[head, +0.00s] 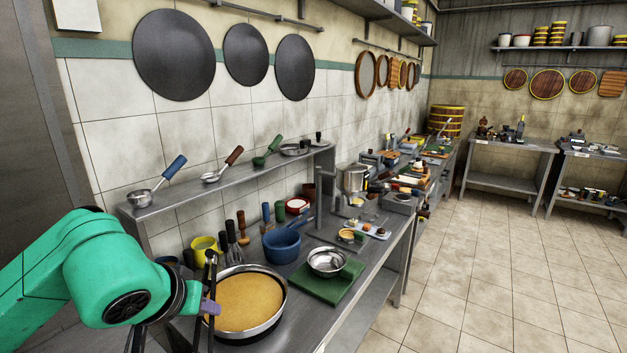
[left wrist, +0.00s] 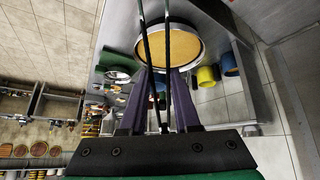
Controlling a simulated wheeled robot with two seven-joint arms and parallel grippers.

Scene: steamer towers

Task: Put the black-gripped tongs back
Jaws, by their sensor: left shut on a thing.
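My left gripper (head: 208,306) is at the near end of the counter, beside the left side of a round pan (head: 285,310) with a tan filling (head: 248,300). It is shut on dark tongs (head: 211,270), which stand nearly upright in the head view. In the left wrist view the purple fingers of my left gripper (left wrist: 160,82) hold the black tongs (left wrist: 168,45) between them. The two tong arms reach past the fingertips, in front of the pan (left wrist: 203,45). The lower part of the tongs is partly hidden in the head view. My right gripper is not in view.
A yellow cup (head: 205,246), whisks and a blue pot (head: 282,245) stand behind the pan. A steel bowl (head: 326,262) sits on a green board (head: 328,285) to its right. A raised shelf (head: 225,183) with ladles runs along the wall.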

